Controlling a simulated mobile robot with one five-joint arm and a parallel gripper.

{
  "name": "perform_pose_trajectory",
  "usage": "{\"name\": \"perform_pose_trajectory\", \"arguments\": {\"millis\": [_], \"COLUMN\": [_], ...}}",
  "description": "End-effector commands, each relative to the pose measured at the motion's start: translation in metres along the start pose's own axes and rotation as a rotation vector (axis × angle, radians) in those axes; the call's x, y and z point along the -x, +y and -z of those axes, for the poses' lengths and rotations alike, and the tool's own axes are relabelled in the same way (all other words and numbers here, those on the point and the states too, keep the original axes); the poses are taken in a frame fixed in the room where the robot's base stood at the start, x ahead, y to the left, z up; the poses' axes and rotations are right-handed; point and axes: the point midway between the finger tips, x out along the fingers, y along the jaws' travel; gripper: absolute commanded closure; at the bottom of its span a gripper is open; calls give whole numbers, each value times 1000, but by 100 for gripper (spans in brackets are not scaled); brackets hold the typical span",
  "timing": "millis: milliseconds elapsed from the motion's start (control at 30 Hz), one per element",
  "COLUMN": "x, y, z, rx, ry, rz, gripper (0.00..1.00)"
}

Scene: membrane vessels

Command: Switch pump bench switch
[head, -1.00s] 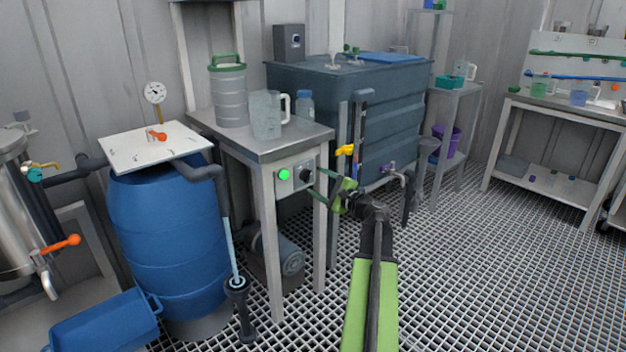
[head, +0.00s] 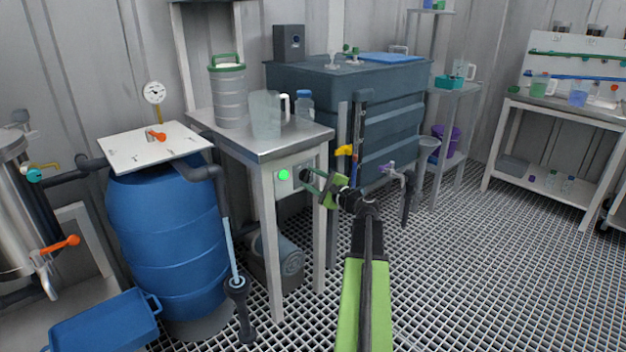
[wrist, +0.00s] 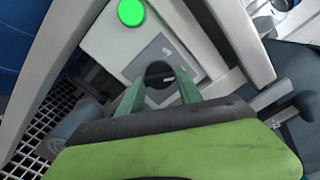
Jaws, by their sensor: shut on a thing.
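The pump bench (head: 265,143) is a grey metal table left of centre in the head view. A white switch box is fixed under its top, with a lit green lamp (head: 284,175) that also shows in the wrist view (wrist: 131,12). Right of the lamp sits the dark round switch knob (wrist: 158,70) on a grey plate (wrist: 186,60). My gripper (head: 309,178) reaches the box from the right. In the wrist view its two green fingers are shut on the knob, one on each side.
A grey canister (head: 230,95), a clear jug (head: 265,115) and a blue-capped bottle (head: 304,103) stand on the bench. A blue barrel (head: 160,235) stands to the left. A dark tank (head: 395,105) with a yellow-handled valve (head: 344,150) is close behind my arm. Grated floor is clear at right.

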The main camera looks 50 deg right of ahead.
Motion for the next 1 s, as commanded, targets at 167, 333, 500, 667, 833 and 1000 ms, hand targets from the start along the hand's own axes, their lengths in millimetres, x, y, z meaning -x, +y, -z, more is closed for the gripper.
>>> {"name": "perform_pose_trajectory", "arguments": {"millis": [167,333,500,667,833,1000], "x": [0,0,0,0,0,0], "y": [-1,-1,0,-1,-1,-1], "z": [2,0,0,-1,-1,-2], "rx": [5,43,137,270,431,592], "ry": [2,2,1,0,-1,-2], "rz": [1,2,1,0,0,-1], "gripper": [99,99,99,99,99,99]}}
